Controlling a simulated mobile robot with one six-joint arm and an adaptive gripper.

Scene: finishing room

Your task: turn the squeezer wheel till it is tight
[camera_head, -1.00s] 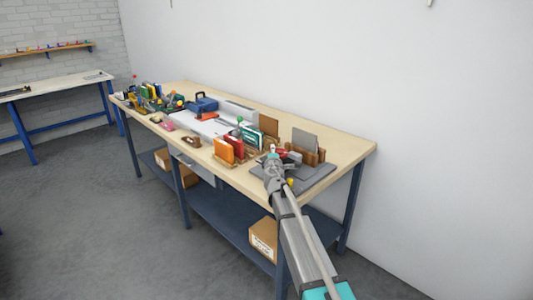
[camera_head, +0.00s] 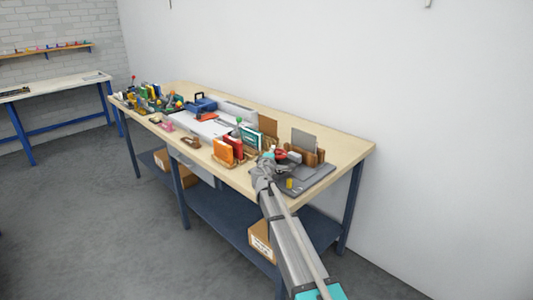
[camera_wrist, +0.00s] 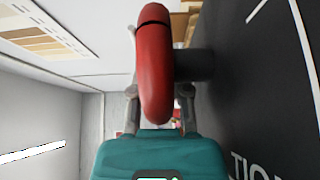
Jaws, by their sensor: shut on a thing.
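The squeezer wheel is red (camera_wrist: 154,62) and stands edge-on in the middle of the wrist view, between the two grey fingers of my gripper (camera_wrist: 160,100). The fingers are shut on it. A short dark hub (camera_wrist: 195,65) joins its right side in that view. In the head view the red wheel shows small (camera_head: 281,154) above the grey mat at the near right end of the bench, and my gripper (camera_head: 268,158) is at its left. The rest of the squeezer is mostly hidden, and I cannot tell how tight it is.
The grey mat (camera_head: 312,181) bears a small yellow thing (camera_head: 289,183). Wooden holders with a grey plate (camera_head: 304,142) stand behind the wheel. Orange and red upright pieces (camera_head: 223,152) stand to the left. The bench (camera_head: 345,151) has bare top toward its right end.

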